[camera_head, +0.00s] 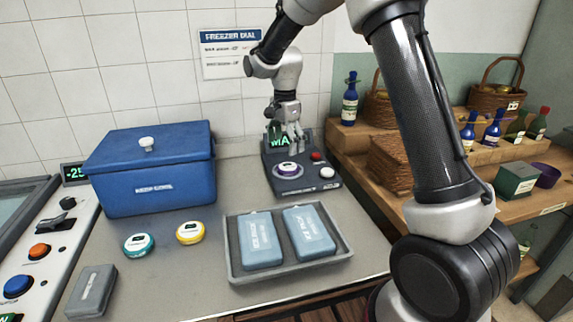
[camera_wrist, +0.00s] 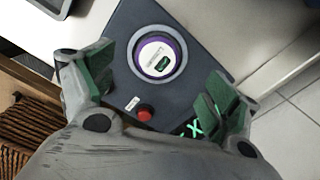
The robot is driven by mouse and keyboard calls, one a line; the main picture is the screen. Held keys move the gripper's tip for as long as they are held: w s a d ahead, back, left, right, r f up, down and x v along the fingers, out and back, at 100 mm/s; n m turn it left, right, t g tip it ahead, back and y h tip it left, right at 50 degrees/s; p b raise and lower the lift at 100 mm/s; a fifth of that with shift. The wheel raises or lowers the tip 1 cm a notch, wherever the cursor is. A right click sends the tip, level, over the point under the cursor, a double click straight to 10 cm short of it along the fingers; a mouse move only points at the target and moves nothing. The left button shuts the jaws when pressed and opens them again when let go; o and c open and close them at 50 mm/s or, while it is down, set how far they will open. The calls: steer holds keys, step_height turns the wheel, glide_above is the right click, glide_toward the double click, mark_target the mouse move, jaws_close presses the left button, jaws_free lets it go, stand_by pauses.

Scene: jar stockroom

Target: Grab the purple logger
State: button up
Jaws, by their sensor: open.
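The purple logger (camera_head: 288,169) is a round puck with a white top and a purple rim. It sits in a round ring on the dark device (camera_head: 304,184) at the back of the counter. In the wrist view the logger (camera_wrist: 158,56) lies ahead of and between my fingers. My gripper (camera_head: 293,140) is over the device's back part, near its lit green display. In the wrist view my gripper (camera_wrist: 160,88) is open, with green pads on both sides and nothing between them. The fingers look apart from the logger.
A teal logger (camera_head: 139,245) and a yellow logger (camera_head: 190,232) lie on the counter. A grey tray (camera_head: 235,277) holds two blue ice packs. A blue box (camera_head: 150,172) stands left. A red button (camera_wrist: 145,113) is beside the logger's ring. Wooden shelves (camera_head: 400,211) stand right.

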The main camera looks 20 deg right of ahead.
mark_target(287, 167)
steer(key=shift+m, duration=1.1)
steer(key=shift+f+m, duration=0.15)
steer(key=shift+m, duration=0.15)
steer(key=f, duration=0.7)
steer(key=shift+d+f, duration=0.25)
steer(key=c, duration=1.2)
steer(key=shift+r, duration=0.1)
